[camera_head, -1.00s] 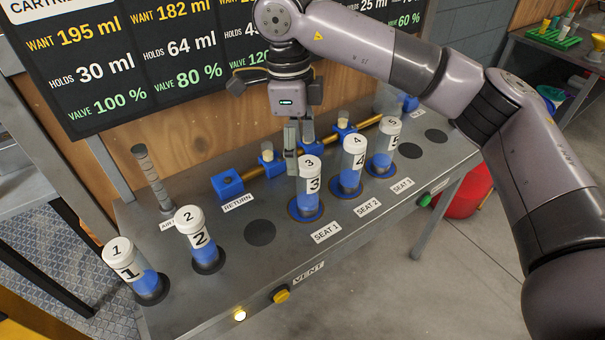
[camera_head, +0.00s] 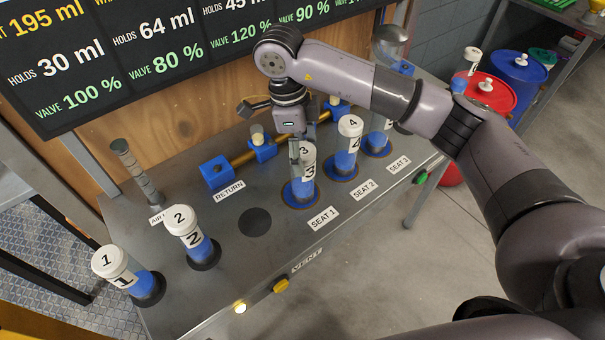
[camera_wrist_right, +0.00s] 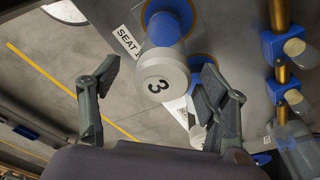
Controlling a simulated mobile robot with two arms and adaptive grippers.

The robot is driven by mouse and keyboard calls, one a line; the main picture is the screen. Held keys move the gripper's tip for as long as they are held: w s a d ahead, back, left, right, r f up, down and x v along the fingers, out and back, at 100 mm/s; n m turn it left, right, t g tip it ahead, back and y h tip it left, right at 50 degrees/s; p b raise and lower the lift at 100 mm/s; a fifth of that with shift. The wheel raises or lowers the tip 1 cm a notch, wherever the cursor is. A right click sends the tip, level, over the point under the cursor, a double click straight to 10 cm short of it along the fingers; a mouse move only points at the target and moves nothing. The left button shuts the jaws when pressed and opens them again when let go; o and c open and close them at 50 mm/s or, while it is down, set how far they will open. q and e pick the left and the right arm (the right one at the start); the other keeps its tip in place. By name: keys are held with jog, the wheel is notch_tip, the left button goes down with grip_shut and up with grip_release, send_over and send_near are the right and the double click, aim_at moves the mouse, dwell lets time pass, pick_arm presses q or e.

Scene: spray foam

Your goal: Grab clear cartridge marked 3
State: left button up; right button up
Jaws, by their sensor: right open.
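The clear cartridge marked 3 (camera_head: 302,188), with a white cap and blue liquid, stands upright on the seat labelled SEAT 1. My right gripper (camera_head: 302,150) is at the top of it in the head view. In the right wrist view, the cap of cartridge 3 (camera_wrist_right: 162,82) lies between the two spread fingers of my right gripper (camera_wrist_right: 160,95), with a gap on each side. The right gripper is open. Its fingers partly cover the cartridge in the head view. My left gripper is not in view.
Cartridge 4 (camera_head: 345,155) stands close to the right, on SEAT 2; another stands beyond it on SEAT 3. Cartridges 1 (camera_head: 126,272) and 2 (camera_head: 190,238) stand at the left. A brass pipe with blue valve blocks (camera_head: 216,172) runs behind. An empty dark spot (camera_head: 255,222) lies left of SEAT 1.

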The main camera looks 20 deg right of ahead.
jog(key=shift+f, duration=0.2)
jog(key=shift+d+f, duration=0.1)
jog(key=shift+f, duration=0.15)
jog(key=f+p, duration=0.1)
jog(key=f, duration=0.2)
jog(key=f+p, duration=0.1)
jog(key=shift+d+f+p, duration=0.2)
jog(key=shift+d+p, duration=0.1)
jog(key=shift+p, duration=0.05)
jog(key=shift+f, duration=0.2)
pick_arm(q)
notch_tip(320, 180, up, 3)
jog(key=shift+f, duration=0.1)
pick_arm(e)
jog(key=shift+c, duration=0.6)
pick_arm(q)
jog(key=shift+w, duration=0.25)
pick_arm(e)
grip_shut()
jog(key=shift+r, duration=0.1)
